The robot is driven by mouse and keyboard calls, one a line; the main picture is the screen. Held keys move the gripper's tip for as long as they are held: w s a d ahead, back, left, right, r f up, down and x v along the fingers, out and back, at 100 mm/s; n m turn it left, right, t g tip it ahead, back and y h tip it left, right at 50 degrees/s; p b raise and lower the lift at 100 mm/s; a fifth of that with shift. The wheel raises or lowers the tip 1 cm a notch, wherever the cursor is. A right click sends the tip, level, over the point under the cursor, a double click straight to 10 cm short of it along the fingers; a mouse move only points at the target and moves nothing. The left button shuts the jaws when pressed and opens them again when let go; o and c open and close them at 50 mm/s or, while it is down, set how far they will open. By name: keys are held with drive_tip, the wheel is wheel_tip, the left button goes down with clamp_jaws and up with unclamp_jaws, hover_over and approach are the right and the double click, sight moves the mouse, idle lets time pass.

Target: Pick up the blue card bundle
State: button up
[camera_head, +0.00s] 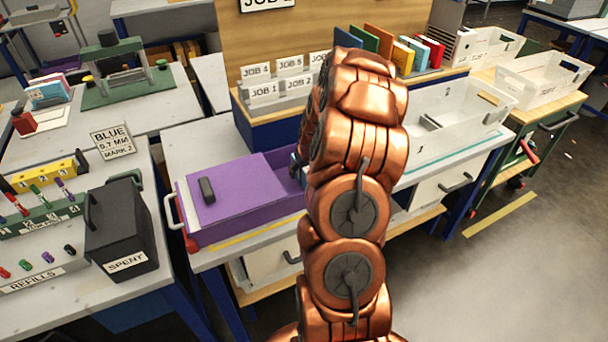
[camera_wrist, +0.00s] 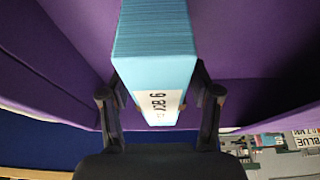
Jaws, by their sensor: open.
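In the wrist view, a light blue card bundle (camera_wrist: 155,45) stands within purple walls. Its near end bears a white label with dark print, seen upside down. My gripper (camera_wrist: 161,97) is open, with one dark finger on each side of the bundle's labelled end. I cannot tell whether either finger touches it. In the head view, my copper arm hides the gripper and most of the bundle; a small patch of blue shows beside the arm, over the right end of the purple box (camera_head: 235,215).
The purple box has a lid with a dark handle (camera_head: 207,190). A job-card rack (camera_head: 272,100) stands behind it, and a white tray (camera_head: 465,135) lies to the right. A black SPENT bin (camera_head: 120,235) stands on the left table. Open floor (camera_head: 510,275) lies to the right.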

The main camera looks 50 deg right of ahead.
clamp_jaws()
idle(0.6)
